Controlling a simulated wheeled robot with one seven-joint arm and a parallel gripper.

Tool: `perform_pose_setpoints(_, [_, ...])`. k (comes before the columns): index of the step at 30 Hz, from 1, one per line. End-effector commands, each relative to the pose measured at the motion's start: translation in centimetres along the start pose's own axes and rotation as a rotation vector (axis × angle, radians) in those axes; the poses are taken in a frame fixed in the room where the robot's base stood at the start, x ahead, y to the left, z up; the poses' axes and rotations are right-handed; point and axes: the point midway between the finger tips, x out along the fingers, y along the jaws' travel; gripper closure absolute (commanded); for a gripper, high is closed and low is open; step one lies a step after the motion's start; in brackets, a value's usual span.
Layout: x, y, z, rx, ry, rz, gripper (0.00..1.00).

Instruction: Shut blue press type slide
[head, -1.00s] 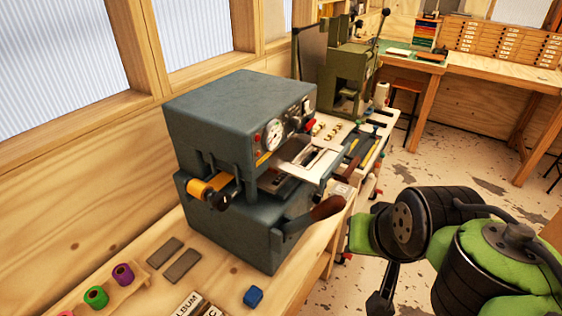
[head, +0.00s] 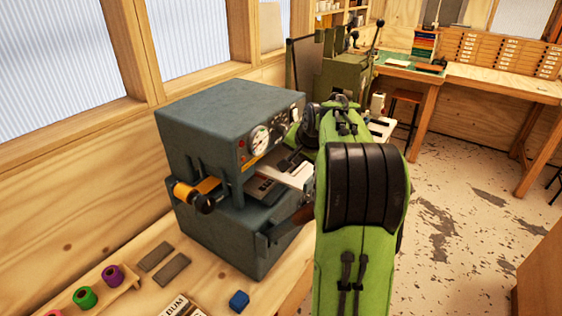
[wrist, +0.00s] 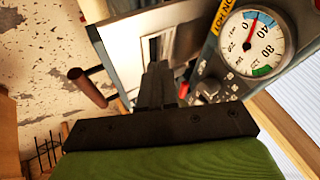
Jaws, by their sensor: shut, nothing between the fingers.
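The blue-grey press (head: 215,115) stands on the wooden bench, with a dial gauge and knobs on its front. Its type slide (head: 292,176), a pale metal plate, sticks out from the opening below the gauge. The slide's pale plate (wrist: 122,36) also shows in the wrist view, beyond my fingers. My gripper (wrist: 158,68) is shut and empty, its fingers in front of the slide and press face. In the head view my dark gripper (head: 290,161) is small and partly hidden by my arm, close above the slide. I cannot tell whether it touches the slide.
The press's brown lever handle (wrist: 88,88) projects beside the slide. A gauge (wrist: 251,43) is close on the right of the wrist view. A blue block (head: 239,300) and foil rolls (head: 86,297) lie on the near bench. A green press (head: 345,72) stands behind.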

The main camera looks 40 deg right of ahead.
Motion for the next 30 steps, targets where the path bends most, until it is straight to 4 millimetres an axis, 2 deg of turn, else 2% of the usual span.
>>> perform_pose_setpoints(6, [4.9,0.0,0.2,-0.003,-0.005,0.002,1.00])
perform_pose_setpoints(12, [7.8,0.0,0.2,-0.004,-0.003,0.001,1.00])
perform_pose_setpoints(16, [8.5,0.0,0.1,-0.004,-0.002,0.001,1.00])
perform_pose_setpoints(25, [8.6,-0.2,0.1,-0.004,-0.002,0.000,1.00])
perform_pose_setpoints(30, [9.6,-2.6,0.1,-0.007,-0.005,0.000,1.00])
